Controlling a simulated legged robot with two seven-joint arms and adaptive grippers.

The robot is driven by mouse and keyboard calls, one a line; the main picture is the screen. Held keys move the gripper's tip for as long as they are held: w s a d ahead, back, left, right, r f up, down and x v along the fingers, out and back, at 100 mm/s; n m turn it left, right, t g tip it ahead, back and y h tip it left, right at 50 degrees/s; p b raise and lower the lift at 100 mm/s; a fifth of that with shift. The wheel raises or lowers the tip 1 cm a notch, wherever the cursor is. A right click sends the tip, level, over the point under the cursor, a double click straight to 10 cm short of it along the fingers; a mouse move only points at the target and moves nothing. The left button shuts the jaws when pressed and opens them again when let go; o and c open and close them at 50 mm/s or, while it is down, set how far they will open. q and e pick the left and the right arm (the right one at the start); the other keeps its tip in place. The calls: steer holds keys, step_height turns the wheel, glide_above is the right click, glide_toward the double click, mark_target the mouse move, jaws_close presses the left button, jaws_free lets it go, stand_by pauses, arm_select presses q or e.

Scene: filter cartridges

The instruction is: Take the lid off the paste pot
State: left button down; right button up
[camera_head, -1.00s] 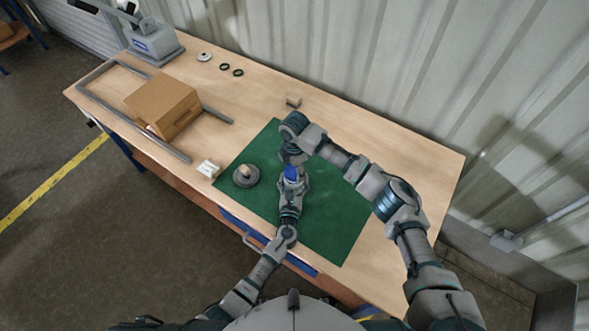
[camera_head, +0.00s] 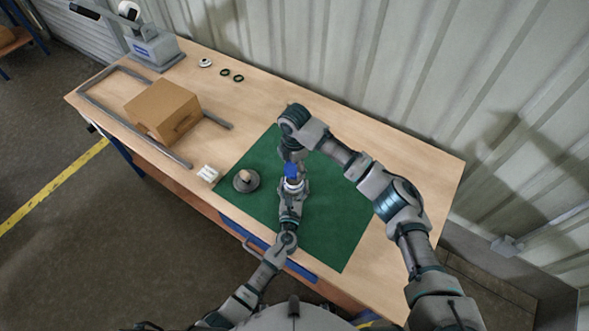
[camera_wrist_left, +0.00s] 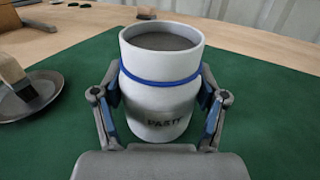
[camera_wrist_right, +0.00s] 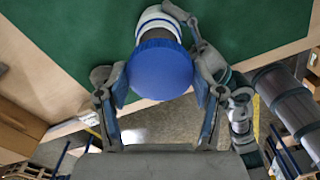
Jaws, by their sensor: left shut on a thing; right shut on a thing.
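The white paste pot (camera_wrist_left: 160,100) stands upright with a blue band and dark lettering. Its top is open and grey paste shows inside. In the head view the pot (camera_head: 293,185) is over the green mat (camera_head: 335,215). My left gripper (camera_wrist_left: 160,88) is shut around the pot's body from both sides. The blue lid (camera_wrist_right: 160,70) is between the fingers of my right gripper (camera_wrist_right: 160,84), which is shut on it. In the head view the lid (camera_head: 291,169) is just above the pot, clear of its rim. The right fingers are mostly hidden there.
A dark round dish (camera_head: 240,186) with a block-like brush (camera_head: 245,175) is left of the pot. A small white item (camera_head: 208,173) lies by the mat's left edge. A cardboard box (camera_head: 162,108), a grey frame (camera_head: 135,143) and several rings (camera_head: 225,73) are farther left. The mat's right side is clear.

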arm_select(q)
jaws_free()
steer(key=s, duration=0.4)
steer(key=s+a, duration=0.1)
steer(key=s, duration=0.7)
steer(key=shift+a+f, duration=0.1)
steer(key=shift+a, duration=0.15)
